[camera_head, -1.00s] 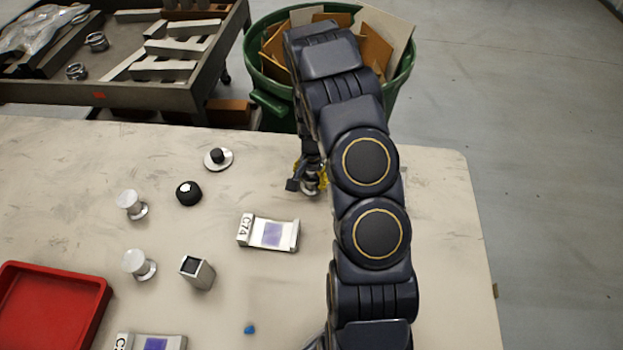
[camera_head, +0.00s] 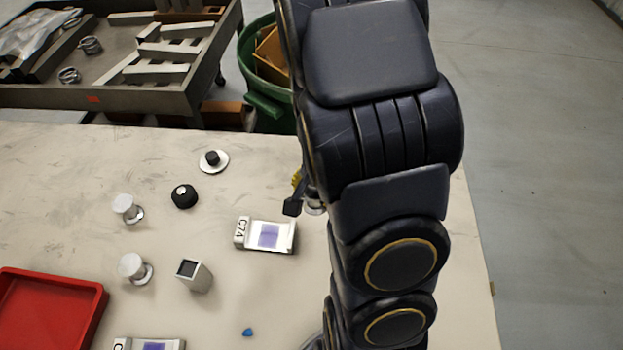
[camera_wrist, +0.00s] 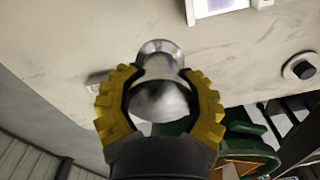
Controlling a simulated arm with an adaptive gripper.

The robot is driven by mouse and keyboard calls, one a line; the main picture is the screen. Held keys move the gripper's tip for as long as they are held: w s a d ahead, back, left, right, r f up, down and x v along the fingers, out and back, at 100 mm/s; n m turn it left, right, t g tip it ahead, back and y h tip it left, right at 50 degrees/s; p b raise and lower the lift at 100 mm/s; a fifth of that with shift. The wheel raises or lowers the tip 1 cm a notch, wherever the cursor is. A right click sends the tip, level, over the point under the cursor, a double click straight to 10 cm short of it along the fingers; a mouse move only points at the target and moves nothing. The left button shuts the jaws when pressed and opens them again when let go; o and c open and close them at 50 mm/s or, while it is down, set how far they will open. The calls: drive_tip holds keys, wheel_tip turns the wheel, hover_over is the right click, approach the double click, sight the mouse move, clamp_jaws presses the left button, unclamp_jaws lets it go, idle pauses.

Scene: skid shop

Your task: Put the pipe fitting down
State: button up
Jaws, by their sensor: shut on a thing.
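The pipe fitting (camera_wrist: 160,75) is a shiny metal piece with a flared rim, seen in the wrist view between the yellow fingers of my gripper (camera_wrist: 160,95). The gripper is shut on it. In the head view a small part of the fitting (camera_head: 314,208) shows beside my dark arm, with a dark fingertip (camera_head: 293,207) to its left. My arm hides most of the gripper there. The fitting is over the right part of the pale table (camera_head: 230,295); I cannot tell whether it touches the surface.
A C74-labelled holder (camera_head: 266,235) lies left of the gripper. Farther left are a black knob (camera_head: 184,196), a disc with a black knob (camera_head: 214,161), metal spools (camera_head: 127,208), a square block (camera_head: 195,275) and a red tray (camera_head: 88,290). A green bin (camera_head: 262,95) stands behind the table.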

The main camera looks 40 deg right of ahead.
drive_tip(key=shift+s+a+r, duration=0.25)
drive_tip(key=shift+s+a, duration=0.05)
drive_tip(key=shift+s, duration=0.15)
drive_tip(key=shift+s+a+r, duration=0.25)
drive_tip(key=shift+s, duration=0.2)
drive_tip(key=shift+w, duration=0.1)
